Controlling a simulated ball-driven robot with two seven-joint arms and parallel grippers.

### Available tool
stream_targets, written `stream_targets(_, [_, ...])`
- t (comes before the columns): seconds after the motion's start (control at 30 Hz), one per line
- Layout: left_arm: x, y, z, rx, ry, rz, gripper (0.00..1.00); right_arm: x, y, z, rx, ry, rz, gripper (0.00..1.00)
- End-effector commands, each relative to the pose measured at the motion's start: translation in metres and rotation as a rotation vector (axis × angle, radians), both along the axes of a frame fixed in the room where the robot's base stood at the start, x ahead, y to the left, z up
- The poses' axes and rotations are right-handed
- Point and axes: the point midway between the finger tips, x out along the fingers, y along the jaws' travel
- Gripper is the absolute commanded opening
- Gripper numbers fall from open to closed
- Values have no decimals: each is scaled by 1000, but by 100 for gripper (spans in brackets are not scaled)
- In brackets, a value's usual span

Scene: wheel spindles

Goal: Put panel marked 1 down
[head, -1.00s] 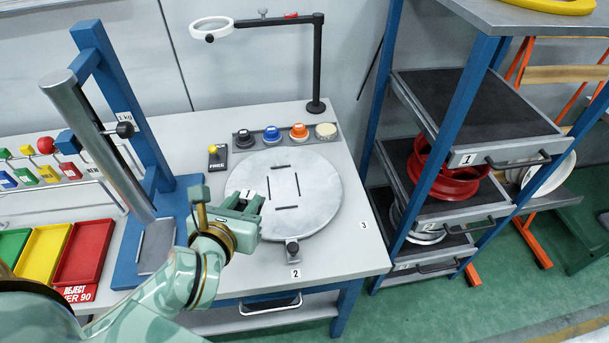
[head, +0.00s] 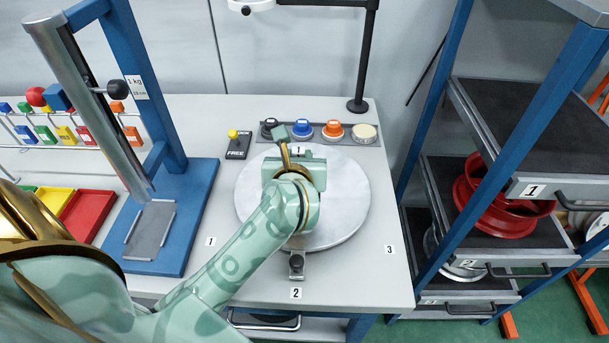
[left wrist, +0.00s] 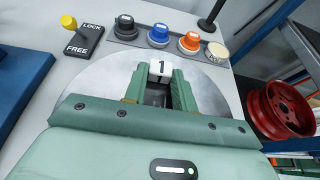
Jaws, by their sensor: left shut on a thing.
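The panel marked 1 (head: 298,150) is a small white piece at the far part of the round grey disc (head: 348,200). It also shows in the left wrist view (left wrist: 161,67), between the fingers of my left gripper (left wrist: 157,88). In the head view my left gripper (head: 295,160) is over the far half of the disc, shut on the panel. My wrist hides most of the gripper and the middle of the disc. I cannot tell whether the panel's lower edge touches the disc. My right gripper is out of view.
Blue, orange and other knobs (head: 302,128) stand behind the disc, near a LOCK/FREE lever (head: 238,145). A black post (head: 366,60) rises at the back right. A blue stand (head: 190,215) is left; a shelf rack with a red wheel (head: 500,200) is right.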

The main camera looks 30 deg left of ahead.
Motion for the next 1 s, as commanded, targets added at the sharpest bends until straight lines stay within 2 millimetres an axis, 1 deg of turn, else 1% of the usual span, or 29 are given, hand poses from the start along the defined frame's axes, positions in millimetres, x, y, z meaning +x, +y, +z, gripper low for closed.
stream_targets(0.17, [8, -5, -12, 1, 1, -2, 2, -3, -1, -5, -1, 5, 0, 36])
stream_targets(0.2, [11, -7, -17, 1, 1, -2, 2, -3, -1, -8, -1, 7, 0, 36])
stream_targets(0.3, [9, -6, -38, 4, 5, -2, 2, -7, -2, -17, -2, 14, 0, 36])
stream_targets(0.37, [9, -6, -45, 1, 3, -1, 2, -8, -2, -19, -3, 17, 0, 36])
stream_targets(0.6, [9, -6, -43, 1, -2, -1, 2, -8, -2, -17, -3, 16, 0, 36])
stream_targets(0.73, [9, -6, -47, 1, -1, -1, 2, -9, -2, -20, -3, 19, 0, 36])
stream_targets(0.77, [9, -6, -47, 1, -1, -1, 32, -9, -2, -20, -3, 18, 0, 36])
stream_targets(0.8, [9, -6, -46, 0, -1, -1, 43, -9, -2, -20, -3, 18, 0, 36])
stream_targets(0.83, [9, -6, -46, 0, -1, -1, 48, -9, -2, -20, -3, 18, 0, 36])
stream_targets(1.0, [9, -6, -46, 0, -1, -1, 48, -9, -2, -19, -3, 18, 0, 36])
